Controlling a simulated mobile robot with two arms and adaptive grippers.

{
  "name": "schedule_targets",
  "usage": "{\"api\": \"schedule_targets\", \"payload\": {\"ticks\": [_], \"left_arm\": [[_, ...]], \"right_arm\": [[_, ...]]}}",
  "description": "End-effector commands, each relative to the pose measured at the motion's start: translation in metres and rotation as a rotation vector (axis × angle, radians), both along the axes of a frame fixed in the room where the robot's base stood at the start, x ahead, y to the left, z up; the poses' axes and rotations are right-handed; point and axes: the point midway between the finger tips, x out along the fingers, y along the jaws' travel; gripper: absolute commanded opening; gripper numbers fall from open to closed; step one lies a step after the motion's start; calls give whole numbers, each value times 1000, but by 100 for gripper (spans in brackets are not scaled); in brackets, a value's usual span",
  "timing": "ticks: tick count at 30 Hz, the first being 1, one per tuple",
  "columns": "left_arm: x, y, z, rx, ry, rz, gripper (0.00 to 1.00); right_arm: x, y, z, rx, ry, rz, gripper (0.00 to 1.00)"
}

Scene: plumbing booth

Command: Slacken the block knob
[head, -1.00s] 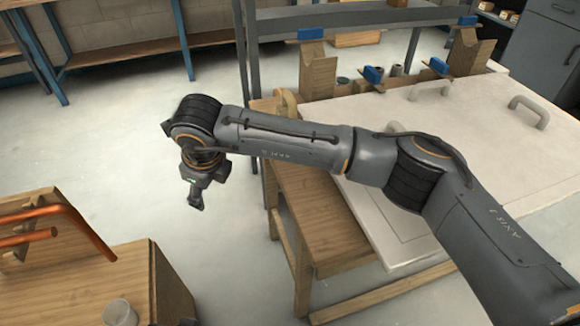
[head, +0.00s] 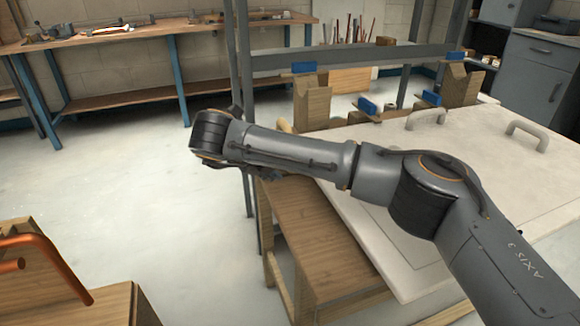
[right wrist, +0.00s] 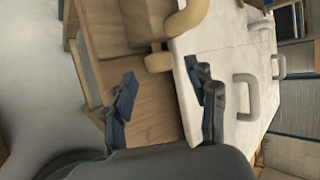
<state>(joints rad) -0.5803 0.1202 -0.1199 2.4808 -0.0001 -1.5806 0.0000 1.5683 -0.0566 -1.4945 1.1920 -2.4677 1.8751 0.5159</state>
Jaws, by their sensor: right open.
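Blue knob-like pieces sit on wooden blocks along the back of the table in the head view: one on the left block (head: 304,67), one on the right block (head: 456,57), and two lower ones (head: 368,105) between. I cannot tell which is the block knob. A tan curved piece (head: 284,126) shows behind my right arm; a tan curved piece also shows at the top of the right wrist view (right wrist: 188,18), above a wooden block (right wrist: 158,62). My right gripper (right wrist: 160,88) is open and empty over the wooden table edge. My left gripper is out of view.
A pale board (head: 400,265) with grey handles (head: 527,131) covers much of the wooden table (head: 325,235). A grey frame post (head: 242,100) stands beside it. Copper pipes (head: 45,250) stand at the lower left. The floor between is clear.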

Motion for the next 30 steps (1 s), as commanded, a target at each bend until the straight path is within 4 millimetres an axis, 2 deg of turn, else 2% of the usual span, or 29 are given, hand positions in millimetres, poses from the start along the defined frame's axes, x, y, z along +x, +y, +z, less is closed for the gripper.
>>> {"api": "schedule_targets", "payload": {"ticks": [1, 6, 17, 18, 26, 30], "left_arm": [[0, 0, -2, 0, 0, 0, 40], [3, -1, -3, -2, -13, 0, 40], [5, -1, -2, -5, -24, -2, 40], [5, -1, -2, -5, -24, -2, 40], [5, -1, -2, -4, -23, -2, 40], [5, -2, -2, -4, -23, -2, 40]], "right_arm": [[4, -5, -7, -1, 2, -2, 57], [16, -13, -18, 0, 2, 0, 57], [20, -16, -22, 0, 0, 2, 57], [20, -16, -22, 0, 0, 2, 55], [20, -15, -22, 0, 0, 2, 3], [20, -15, -22, 0, 1, 2, 3]]}}
